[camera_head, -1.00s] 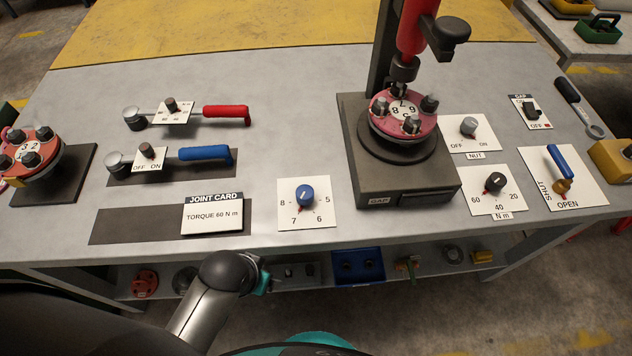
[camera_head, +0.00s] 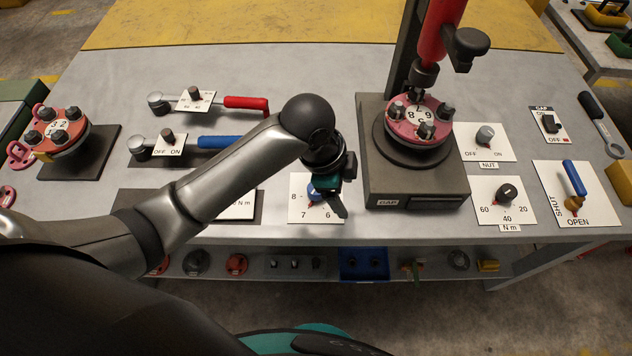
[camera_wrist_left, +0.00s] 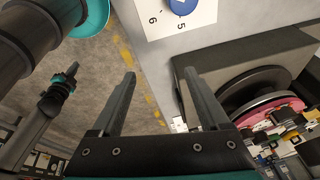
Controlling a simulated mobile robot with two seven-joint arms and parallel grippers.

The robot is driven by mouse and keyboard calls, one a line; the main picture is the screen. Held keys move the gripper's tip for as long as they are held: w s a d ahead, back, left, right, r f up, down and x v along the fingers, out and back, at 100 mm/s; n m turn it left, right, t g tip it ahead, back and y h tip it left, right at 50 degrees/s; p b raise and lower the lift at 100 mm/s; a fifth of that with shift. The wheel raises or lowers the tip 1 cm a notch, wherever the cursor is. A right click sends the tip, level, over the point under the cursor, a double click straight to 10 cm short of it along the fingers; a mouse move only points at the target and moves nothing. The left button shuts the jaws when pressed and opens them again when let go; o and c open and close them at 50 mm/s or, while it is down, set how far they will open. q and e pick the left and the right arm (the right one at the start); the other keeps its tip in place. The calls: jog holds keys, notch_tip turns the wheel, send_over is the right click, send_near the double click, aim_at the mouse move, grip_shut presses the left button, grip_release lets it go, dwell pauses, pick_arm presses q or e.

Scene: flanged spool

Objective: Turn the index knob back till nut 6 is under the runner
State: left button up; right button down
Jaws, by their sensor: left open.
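The blue index knob (camera_head: 314,192) is on a white card (camera_head: 297,209) numbered 5 to 8, partly hidden by my left gripper (camera_head: 335,198). My left gripper is open and empty, above the card's right side and apart from the knob. In the left wrist view the knob (camera_wrist_left: 183,4) is at the top edge, beyond the open fingers (camera_wrist_left: 165,92); its pointer is not visible. The red flanged spool (camera_head: 411,127) with numbered nuts stands on a dark base under the red runner (camera_head: 440,35). Which nut is under the runner is hard to tell.
The dark base (camera_head: 463,184) stands right of the knob card. To its right are the NUT switch (camera_head: 485,135), the N m dial (camera_head: 507,192) and the SHUT/OPEN lever (camera_head: 574,180). Red (camera_head: 245,102) and blue (camera_head: 220,142) wrenches lie left. A second spool (camera_head: 60,135) stands far left.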

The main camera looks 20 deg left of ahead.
pick_arm(q)
jog(key=w+a+r+m+g+y, duration=0.2)
jog(key=w+a+r+m+y, duration=0.15)
jog(key=a+r+m, duration=0.3)
jog(key=shift+m+h, duration=0.25)
jog(key=f, duration=0.4)
jog(key=f+b, duration=0.1)
jog(key=f, duration=0.9)
jog(key=shift+w+f+b, duration=0.15)
jog(key=shift+w+b, duration=0.15)
jog(key=shift+b, duration=0.05)
jog(key=shift+d, duration=0.1)
jog(key=shift+c, duration=0.3)
grip_shut()
